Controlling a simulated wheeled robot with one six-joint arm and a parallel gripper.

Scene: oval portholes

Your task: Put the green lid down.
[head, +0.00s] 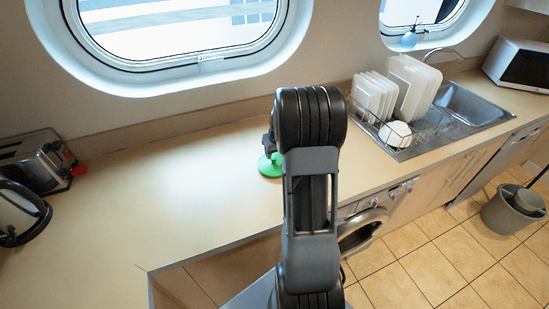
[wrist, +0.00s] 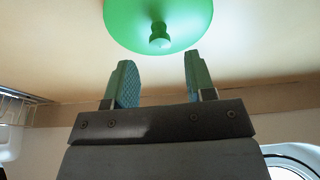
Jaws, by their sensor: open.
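The green lid (head: 269,165) lies on the beige counter, knob up, partly hidden behind my arm in the head view. In the wrist view the lid (wrist: 172,14) is at the top, cut off by the frame edge, with its round knob (wrist: 159,37) pointing toward my gripper. My gripper (wrist: 159,60) is open and empty, its two teal fingers apart from each other. The knob appears just beyond the fingertips, not between them. In the head view my arm hides most of the gripper.
The counter (head: 180,190) is bare to the left of the lid. A toaster (head: 36,160) and a kettle (head: 18,215) stand at the far left. A dish rack (head: 385,125) with white dishes and a sink (head: 470,103) are to the right. The wall with oval portholes is behind.

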